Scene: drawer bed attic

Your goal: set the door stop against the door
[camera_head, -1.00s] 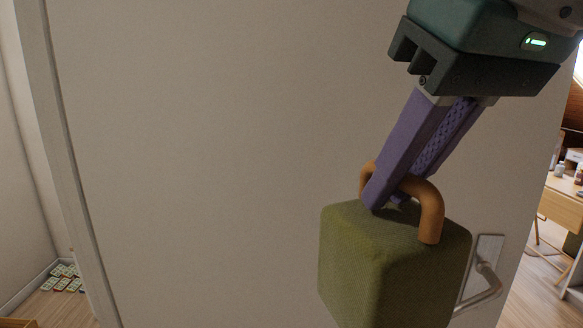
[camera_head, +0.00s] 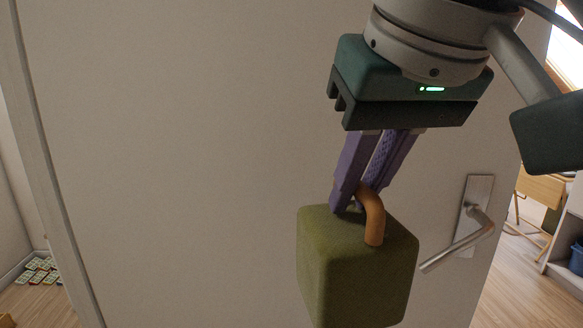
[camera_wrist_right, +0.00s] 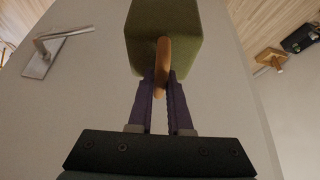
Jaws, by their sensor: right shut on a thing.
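The door stop (camera_head: 345,268) is an olive-green fabric cube with a tan loop handle (camera_head: 374,217) on top. My right gripper (camera_head: 350,205) is shut on the handle, and the cube hangs below its purple fingers. In the right wrist view the fingers (camera_wrist_right: 161,92) sit on either side of the handle, with the green block (camera_wrist_right: 190,30) beyond them. The door (camera_head: 180,150) is a large pale panel behind the cube, with a metal lever handle (camera_head: 462,240) to the right. I cannot tell whether the cube touches the door. My left gripper is not in view.
Several small cards or tiles (camera_head: 38,270) lie on the wooden floor at the far left. Beyond the door's right edge are a wooden desk (camera_head: 540,188) and a pale shelf (camera_head: 566,235) with a blue bin (camera_head: 577,258).

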